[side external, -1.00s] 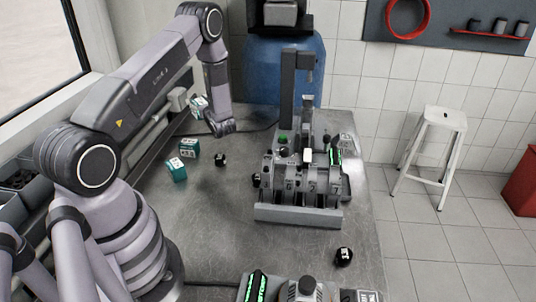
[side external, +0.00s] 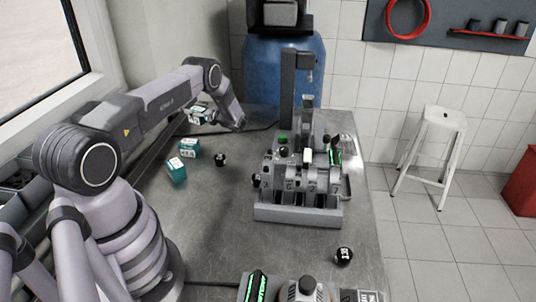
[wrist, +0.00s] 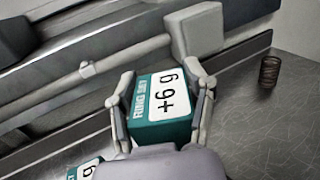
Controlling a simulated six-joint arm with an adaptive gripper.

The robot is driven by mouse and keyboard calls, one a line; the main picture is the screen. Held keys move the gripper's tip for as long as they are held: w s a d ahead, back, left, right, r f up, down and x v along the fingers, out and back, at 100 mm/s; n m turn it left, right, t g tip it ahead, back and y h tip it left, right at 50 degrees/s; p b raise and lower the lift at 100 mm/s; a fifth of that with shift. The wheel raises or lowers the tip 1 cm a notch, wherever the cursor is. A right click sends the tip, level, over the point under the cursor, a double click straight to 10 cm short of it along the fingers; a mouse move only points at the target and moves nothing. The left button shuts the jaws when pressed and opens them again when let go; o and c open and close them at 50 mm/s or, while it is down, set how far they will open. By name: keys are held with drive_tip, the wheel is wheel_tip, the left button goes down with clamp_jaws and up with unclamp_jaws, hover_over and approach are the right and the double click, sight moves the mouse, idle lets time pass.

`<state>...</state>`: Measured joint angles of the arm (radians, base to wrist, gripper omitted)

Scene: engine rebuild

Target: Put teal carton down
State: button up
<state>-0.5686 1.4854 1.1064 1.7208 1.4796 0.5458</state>
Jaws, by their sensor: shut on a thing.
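My gripper (wrist: 161,92) is shut on a teal carton (wrist: 160,122) with a white label, one finger on each side of it. The held carton also shows in the side external view (side external: 198,116), tilted, at the back left of the bench, partly hidden by my arm. I cannot tell whether it touches the bench. Two other teal cartons stand nearer on the bench, one at the front (side external: 177,171) and one just behind it (side external: 189,148). Part of a teal carton (wrist: 86,170) shows at the lower left of the wrist view.
A small black round part (side external: 220,159) lies right of the standing cartons. A grey engine fixture (side external: 297,213) fills the bench's middle right. A coil spring (wrist: 269,71) stands right of the held carton. Bare metal bench (side external: 215,215) lies in front of the cartons.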

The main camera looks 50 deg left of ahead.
drive_tip(key=shift+w+a+f, duration=0.3)
drive_tip(key=shift+a+f, duration=0.1)
drive_tip(key=shift+f, duration=0.2)
drive_tip(key=shift+w+a+f, duration=0.35)
drive_tip(key=shift+a+f, duration=0.05)
drive_tip(key=shift+f, duration=0.2)
drive_tip(key=shift+w+a+f, duration=0.3)
drive_tip(key=shift+a+f, duration=0.1)
drive_tip(key=shift+f, duration=1.75)
drive_tip(key=shift+f, duration=0.15)
drive_tip(key=o, duration=1.2)
